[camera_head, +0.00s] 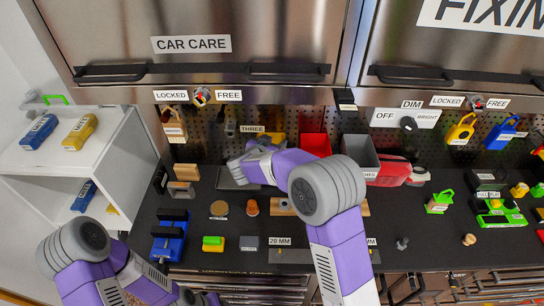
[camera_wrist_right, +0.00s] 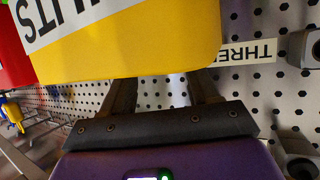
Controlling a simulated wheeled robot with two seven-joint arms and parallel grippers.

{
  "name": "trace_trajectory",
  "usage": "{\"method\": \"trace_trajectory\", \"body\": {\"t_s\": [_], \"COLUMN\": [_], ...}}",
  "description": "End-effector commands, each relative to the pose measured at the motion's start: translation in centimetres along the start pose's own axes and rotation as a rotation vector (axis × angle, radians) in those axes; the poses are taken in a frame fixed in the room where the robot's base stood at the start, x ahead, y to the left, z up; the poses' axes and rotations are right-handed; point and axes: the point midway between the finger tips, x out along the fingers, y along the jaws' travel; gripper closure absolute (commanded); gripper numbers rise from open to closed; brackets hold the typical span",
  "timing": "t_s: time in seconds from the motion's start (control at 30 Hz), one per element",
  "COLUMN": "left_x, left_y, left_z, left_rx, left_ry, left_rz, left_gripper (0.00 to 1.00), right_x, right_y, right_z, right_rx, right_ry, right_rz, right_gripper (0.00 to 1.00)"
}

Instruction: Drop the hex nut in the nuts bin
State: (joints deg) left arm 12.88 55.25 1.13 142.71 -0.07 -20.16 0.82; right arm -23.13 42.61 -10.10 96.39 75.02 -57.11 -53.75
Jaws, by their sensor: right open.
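The yellow bin (camera_head: 277,138) stands at the back under the peg board, partly hidden by my right arm in the head view. In the right wrist view the yellow bin (camera_wrist_right: 150,45) is large and close, with a white label that reads upside down as nuts. My right gripper (camera_head: 243,168) is at the left of this bin in the head view. In the right wrist view its two fingers (camera_wrist_right: 163,92) are apart, and their tips are hidden behind the bin's wall. I cannot make out the hex nut in either view. My left gripper is not clearly visible.
A red bin (camera_head: 316,144) and a grey bin (camera_head: 360,152) stand to the right of the yellow one. Blocks and small parts lie on the dark worktop (camera_head: 330,225). Steel cabinet doors (camera_head: 200,45) hang above. A white shelf (camera_head: 75,155) is at the left.

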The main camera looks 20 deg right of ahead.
Motion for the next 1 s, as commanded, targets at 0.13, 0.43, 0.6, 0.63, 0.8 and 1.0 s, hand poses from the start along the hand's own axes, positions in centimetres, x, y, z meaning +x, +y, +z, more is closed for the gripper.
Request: {"method": "trace_trajectory", "body": {"t_s": [0.13, 0.43, 0.6, 0.63, 0.8, 1.0], "left_x": [-0.1, -0.2, -0.3, -0.3, -0.2, -0.2], "left_y": [0.0, 0.1, 0.1, 0.1, 0.1, 0.1], "left_z": [0.0, 0.0, 0.0, 0.0, 0.0, 0.0], "left_rx": [0.000, 0.000, 0.000, 0.000, 0.000, 0.000], "left_ry": [0.000, 0.000, 0.000, 0.000, 0.000, 0.000], "left_rz": [0.000, 0.000, 0.000, 0.000, 0.000, 0.000], "left_gripper": [0.57, 0.57, 0.57, 0.57, 0.57, 0.57], "right_x": [-1.8, -6.5, -7.5, -7.5, -7.5, -7.5], "right_y": [-0.2, -0.1, -0.1, 0.0, 0.0, 0.0], "right_z": [-0.1, -0.1, -0.1, -0.1, -0.1, -0.1], "right_rx": [0.000, 0.000, 0.001, 0.001, 0.001, 0.001], "right_ry": [0.001, 0.001, 0.001, 0.001, 0.001, 0.001], "right_rz": [-0.005, -0.002, -0.002, -0.002, -0.001, -0.001], "right_gripper": [0.40, 0.40, 0.40, 0.40, 0.40, 0.40]}}
